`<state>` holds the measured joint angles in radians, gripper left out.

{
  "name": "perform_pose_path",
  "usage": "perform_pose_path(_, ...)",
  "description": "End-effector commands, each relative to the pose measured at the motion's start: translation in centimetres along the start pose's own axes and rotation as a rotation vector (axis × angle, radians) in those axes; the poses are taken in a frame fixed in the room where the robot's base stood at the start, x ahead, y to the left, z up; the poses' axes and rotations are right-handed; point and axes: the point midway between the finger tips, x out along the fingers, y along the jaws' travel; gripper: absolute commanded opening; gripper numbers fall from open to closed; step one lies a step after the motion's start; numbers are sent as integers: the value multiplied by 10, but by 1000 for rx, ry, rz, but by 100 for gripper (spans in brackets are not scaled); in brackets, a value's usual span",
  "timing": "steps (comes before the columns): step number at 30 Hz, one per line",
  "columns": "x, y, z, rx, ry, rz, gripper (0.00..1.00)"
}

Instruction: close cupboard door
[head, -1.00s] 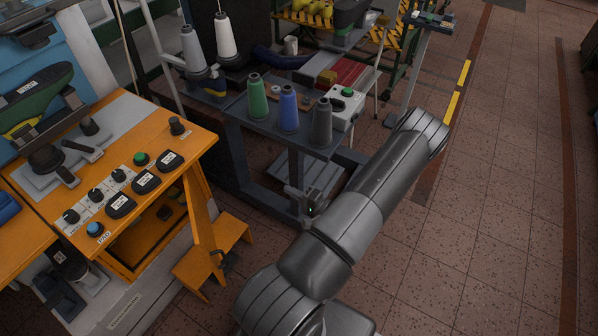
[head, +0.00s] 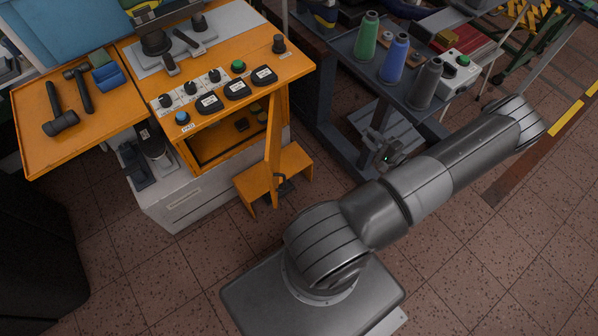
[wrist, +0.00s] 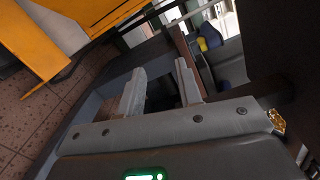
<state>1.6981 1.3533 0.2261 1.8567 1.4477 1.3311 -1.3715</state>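The orange cupboard (head: 196,150) stands left of centre in the head view, with its front opening showing a dark inside. An upright orange panel (head: 274,135), apparently its door, stands out from the right side, seen nearly edge-on. A dark handle-like part (head: 284,184) is low beside it. My gripper (head: 389,154) is right of this panel and apart from it, beneath the spool table; its fingers are unclear there. In the wrist view my gripper (wrist: 160,88) has its two fingers apart with nothing between them. Orange surfaces (wrist: 75,22) show at the upper left there.
The dark table (head: 395,85) with green, blue and grey spools stands close above my gripper. A low orange step-like part (head: 295,160) juts out beside the panel. Hammers (head: 62,122) lie on the orange side top. Open tiled floor (head: 185,270) lies in front.

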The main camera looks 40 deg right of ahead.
Motion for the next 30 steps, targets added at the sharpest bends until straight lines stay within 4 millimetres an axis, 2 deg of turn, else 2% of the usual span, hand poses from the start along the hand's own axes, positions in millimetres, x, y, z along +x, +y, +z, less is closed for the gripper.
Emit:
perform_pose_path(1, 2, 25, 26, 131, -28, 14, 32)
perform_pose_path(3, 1, 57, 65, 348, -67, 41, 32)
perform_pose_path(6, -3, 96, 123, 661, -118, 89, 32)
perform_pose_path(9, -10, 122, 175, 938, -156, 138, 32)
perform_pose_path(12, -18, 138, 214, 1144, -178, 182, 32)
perform_pose_path(15, -23, 145, 237, 1269, -191, 211, 32)
perform_pose_path(20, -18, 148, 249, 1327, -196, 223, 32)
perform_pose_path(23, -6, 148, 252, 1326, -197, 222, 32)
perform_pose_path(30, 39, 150, 264, 1323, -196, 223, 32)
